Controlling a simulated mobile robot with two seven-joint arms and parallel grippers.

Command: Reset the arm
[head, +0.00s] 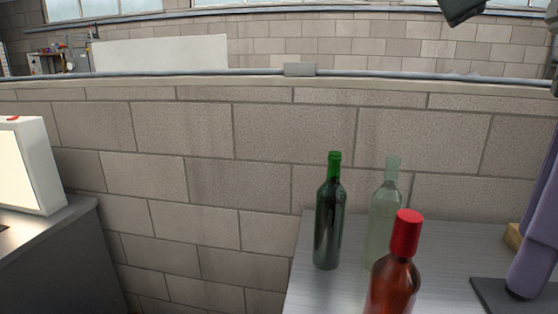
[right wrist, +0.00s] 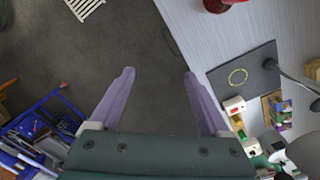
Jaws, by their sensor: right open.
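My right gripper (head: 524,264) shows at the right edge of the head view as purple fingers; the rest of it is cut off. In the right wrist view its two purple fingers (right wrist: 158,78) are spread wide with nothing between them. From that camera they lie over the dark floor, left of the table edge. My left gripper is not in view.
On the grey table (head: 310,290) stand a dark green bottle (head: 328,215), a pale clear bottle (head: 384,215) and a red-capped brown bottle (head: 398,275). A dark mat (right wrist: 245,82) bears a yellow ring. A blue-framed rack (right wrist: 45,125) stands on the floor.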

